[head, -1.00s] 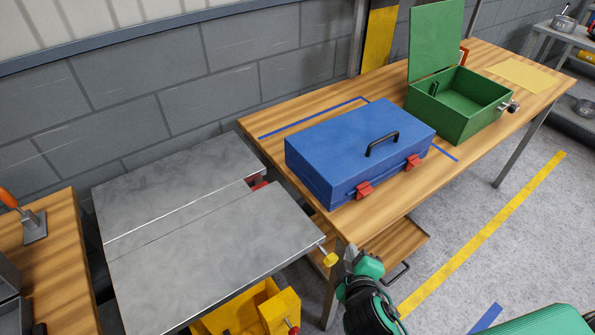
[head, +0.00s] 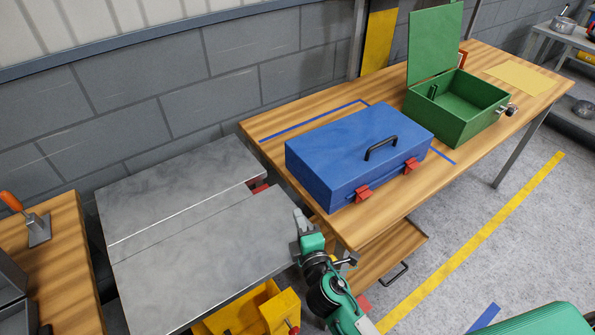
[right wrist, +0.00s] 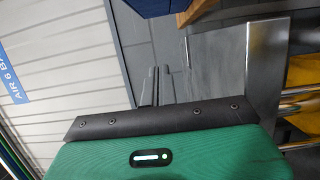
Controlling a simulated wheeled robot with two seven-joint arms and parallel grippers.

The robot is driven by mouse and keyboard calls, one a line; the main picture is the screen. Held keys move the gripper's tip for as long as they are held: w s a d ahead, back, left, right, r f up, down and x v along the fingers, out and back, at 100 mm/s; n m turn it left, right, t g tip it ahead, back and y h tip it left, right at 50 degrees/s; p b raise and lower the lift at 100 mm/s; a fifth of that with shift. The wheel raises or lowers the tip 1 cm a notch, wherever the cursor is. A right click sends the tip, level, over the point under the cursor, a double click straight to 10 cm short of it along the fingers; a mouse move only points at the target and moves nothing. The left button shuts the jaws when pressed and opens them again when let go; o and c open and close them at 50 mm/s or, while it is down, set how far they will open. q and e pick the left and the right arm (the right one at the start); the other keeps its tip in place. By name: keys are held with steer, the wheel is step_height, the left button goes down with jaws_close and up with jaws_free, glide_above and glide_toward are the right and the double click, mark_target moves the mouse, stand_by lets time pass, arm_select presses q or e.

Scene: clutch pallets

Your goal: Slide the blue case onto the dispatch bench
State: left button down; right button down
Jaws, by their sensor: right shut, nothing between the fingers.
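The blue case (head: 345,155) is shut and lies flat on the wooden bench (head: 425,195), close to its left end. It has a black handle (head: 381,147) on top and two red latches on its front. Blue tape (head: 315,120) marks the bench behind it and to its right. My right gripper (head: 299,217) is shut and empty at the right front corner of the grey metal table (head: 190,260), left of the case and apart from it. Its fingers (right wrist: 157,86) point away in the right wrist view. My left gripper is out of view.
A green box (head: 460,110) with its lid up stands right of the case, with a yellow sheet (head: 521,77) beyond it. A yellow bin (head: 255,312) sits below the metal table. A wooden drawer (head: 385,255) with a handle sticks out under the bench.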

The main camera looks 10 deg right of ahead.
mark_target(308, 170)
steer(key=w, duration=0.4)
steer(key=w+p, duration=0.1)
steer(key=w, duration=0.4)
steer(key=w+a+p, duration=0.1)
steer(key=w, duration=0.4)
steer(key=shift+r, duration=0.1)
steer(key=d, duration=0.2)
steer(key=d+p, duration=0.1)
steer(key=shift+w+d, duration=0.4)
steer(key=shift+w+d, duration=0.3)
steer(key=shift+d, duration=0.6)
steer(key=shift+w+d, duration=0.25)
steer(key=shift+d, duration=0.6)
steer(key=shift+a, duration=0.1)
